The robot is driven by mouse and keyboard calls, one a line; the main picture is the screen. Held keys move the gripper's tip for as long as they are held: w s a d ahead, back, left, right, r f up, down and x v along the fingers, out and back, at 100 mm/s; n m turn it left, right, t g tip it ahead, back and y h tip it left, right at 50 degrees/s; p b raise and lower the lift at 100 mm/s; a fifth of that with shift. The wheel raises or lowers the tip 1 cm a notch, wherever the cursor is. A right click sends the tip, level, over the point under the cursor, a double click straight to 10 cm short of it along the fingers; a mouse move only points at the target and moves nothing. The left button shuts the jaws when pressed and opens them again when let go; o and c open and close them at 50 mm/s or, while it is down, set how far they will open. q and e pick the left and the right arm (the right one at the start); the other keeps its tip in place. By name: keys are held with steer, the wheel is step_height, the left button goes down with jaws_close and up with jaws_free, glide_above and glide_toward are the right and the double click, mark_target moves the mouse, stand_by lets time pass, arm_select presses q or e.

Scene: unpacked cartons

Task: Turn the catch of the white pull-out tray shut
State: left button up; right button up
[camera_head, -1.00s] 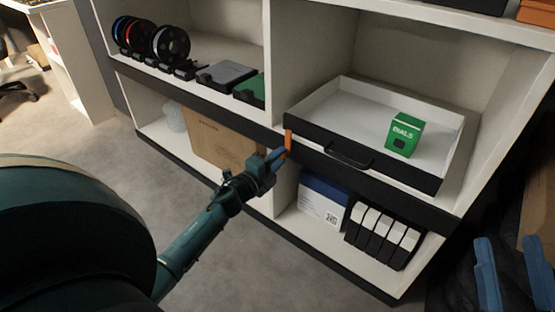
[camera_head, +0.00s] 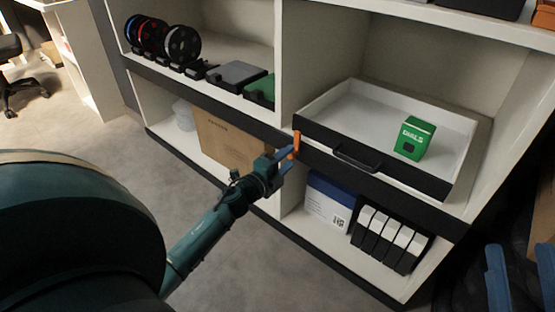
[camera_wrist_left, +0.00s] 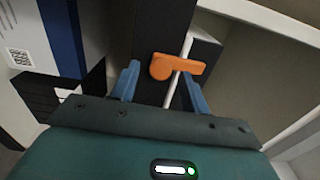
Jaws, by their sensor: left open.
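The white pull-out tray (camera_head: 455,135) has a dark front with a bar handle and sits in the shelf's right bay. Its orange catch (camera_head: 297,144) is on the dark shelf edge at the tray's left front corner, with its lever pointing up. In the left wrist view the catch (camera_wrist_left: 178,67) lies across the gap between my fingertips, slightly beyond them. My left gripper (camera_head: 288,162) is open, one blue finger on each side of the catch; contact cannot be told. My right gripper (camera_head: 521,272) shows at the lower right, fingers apart, with nothing visible between them.
A green box (camera_head: 414,139) stands in the tray. Below are a blue-and-white box (camera_head: 328,203) and several black-and-white cartons (camera_head: 388,238). A cardboard box (camera_head: 228,143) stands lower left; spools (camera_head: 183,43) are above. The floor in front is clear.

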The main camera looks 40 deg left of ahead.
arm_select(q)
steer(key=shift+s+p, duration=0.4)
steer(key=shift+s, duration=0.85)
steer(key=s+a+p, duration=0.1)
steer(key=s+p, duration=0.1)
steer(key=s, duration=0.8)
steer(key=shift+s, duration=0.25)
arm_select(e)
steer(key=f+m+h, duration=0.1)
steer(key=f+m+g+h, duration=0.1)
steer(key=s+f+m, duration=0.1)
steer(key=f, duration=0.1)
steer(key=shift+s+a+g+h, duration=0.1)
steer(key=shift+a+g+h, duration=0.2)
steer(key=shift+h, duration=0.1)
arm_select(q)
steer(key=shift+r, duration=0.1)
arm_select(e)
steer(key=shift+r, duration=0.1)
